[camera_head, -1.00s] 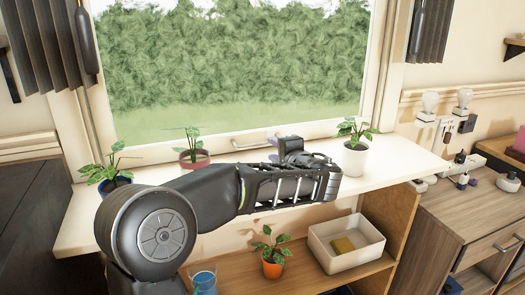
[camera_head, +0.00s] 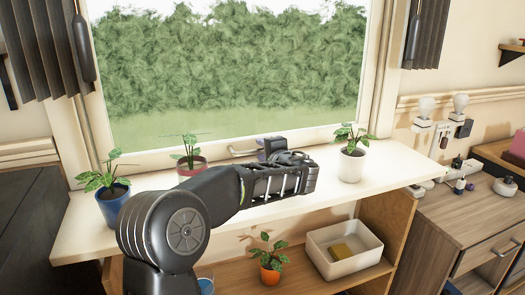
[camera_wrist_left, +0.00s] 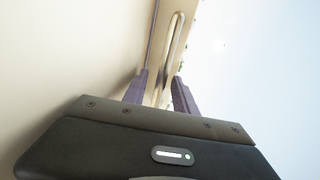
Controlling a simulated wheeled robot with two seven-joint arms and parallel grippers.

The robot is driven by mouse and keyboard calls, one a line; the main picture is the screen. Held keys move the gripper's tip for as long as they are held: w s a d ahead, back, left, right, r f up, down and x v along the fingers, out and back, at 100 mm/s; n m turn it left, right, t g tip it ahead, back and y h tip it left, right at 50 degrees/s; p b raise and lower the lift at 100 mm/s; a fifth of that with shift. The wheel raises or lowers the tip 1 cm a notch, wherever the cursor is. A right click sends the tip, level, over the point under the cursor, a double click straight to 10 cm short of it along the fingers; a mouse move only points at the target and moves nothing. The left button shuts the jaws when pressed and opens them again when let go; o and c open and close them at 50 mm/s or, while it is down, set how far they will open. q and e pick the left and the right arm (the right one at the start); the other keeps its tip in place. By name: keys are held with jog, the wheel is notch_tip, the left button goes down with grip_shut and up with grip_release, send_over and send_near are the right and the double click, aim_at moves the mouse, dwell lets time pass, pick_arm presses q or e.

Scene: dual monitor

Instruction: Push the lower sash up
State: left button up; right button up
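The lower sash (camera_head: 150,157) is a cream window frame around a large pane; its bottom rail sits low, just above the white sill. A pale metal pull handle (camera_head: 238,152) is on that rail, and it also shows in the left wrist view (camera_wrist_left: 174,47). My left gripper (camera_head: 262,149) is at the right part of the handle, partly hidden by its own wrist. In the left wrist view its two purple fingers (camera_wrist_left: 161,76) are apart, with the handle just beyond and roughly in line with the gap. I cannot tell whether they touch it. My right gripper is not in view.
Potted plants stand on the sill (camera_head: 405,165): a blue pot (camera_head: 113,204) at left, a red pot (camera_head: 190,170) near the rail, and a white pot (camera_head: 351,165) at right. Below are an orange pot (camera_head: 269,272) and a white bin (camera_head: 345,263).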

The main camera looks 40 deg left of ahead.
pick_arm(q)
jog(key=shift+w+a, duration=0.1)
jog(key=shift+a, duration=0.1)
jog(key=shift+c, duration=0.3)
grip_shut()
jog(key=shift+f, duration=0.1)
dwell(0.9)
